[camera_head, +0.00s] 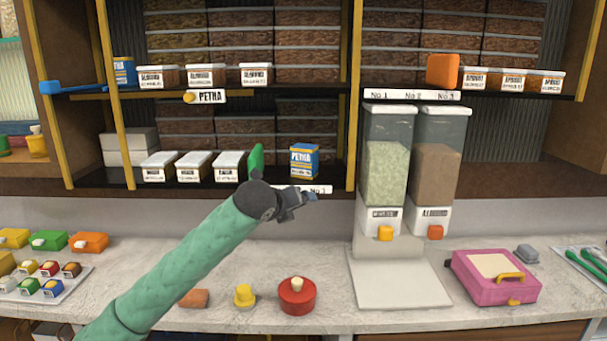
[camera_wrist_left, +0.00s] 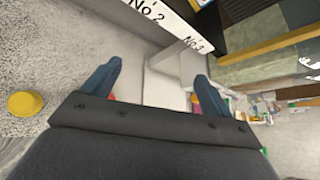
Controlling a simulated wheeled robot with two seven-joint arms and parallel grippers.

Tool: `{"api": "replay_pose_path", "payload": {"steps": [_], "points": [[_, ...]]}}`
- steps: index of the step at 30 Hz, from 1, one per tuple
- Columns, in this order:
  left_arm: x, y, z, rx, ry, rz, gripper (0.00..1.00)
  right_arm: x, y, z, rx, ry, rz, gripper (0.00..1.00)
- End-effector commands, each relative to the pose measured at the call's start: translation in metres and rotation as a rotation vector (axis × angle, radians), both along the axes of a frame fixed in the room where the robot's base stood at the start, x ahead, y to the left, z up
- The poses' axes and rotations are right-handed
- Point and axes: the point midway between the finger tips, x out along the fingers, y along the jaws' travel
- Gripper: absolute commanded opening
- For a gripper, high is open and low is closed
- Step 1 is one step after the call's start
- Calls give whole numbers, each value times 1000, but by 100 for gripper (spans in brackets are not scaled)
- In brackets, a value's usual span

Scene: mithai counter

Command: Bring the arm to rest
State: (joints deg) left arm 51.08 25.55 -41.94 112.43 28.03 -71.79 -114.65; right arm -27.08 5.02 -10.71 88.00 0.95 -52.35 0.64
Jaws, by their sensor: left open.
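My left arm in green sleeving reaches up from the lower left in the head view. A green upright piece (camera_head: 256,160) stands on the shelf just behind the wrist. My right gripper is in neither view.
Two dispensers (camera_head: 388,165) stand on a white base right of the gripper. On the counter (camera_head: 240,265) are a red lidded pot (camera_head: 297,295), a yellow knobbed piece (camera_head: 244,295) and a pink box (camera_head: 495,277). White-lidded tubs (camera_head: 194,166) line the lower shelf. The counter below the gripper is mostly bare.

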Motion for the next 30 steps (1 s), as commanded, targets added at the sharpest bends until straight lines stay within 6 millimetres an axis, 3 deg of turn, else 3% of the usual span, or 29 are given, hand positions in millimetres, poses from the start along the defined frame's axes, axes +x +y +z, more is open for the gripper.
{"api": "replay_pose_path", "payload": {"steps": [1,12,30], "points": [[-8,-1,-18,-45,38,23,85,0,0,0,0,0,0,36],[-65,6,-121,-372,296,245,85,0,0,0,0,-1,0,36],[-183,47,-263,-862,672,747,85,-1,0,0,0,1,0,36]]}}
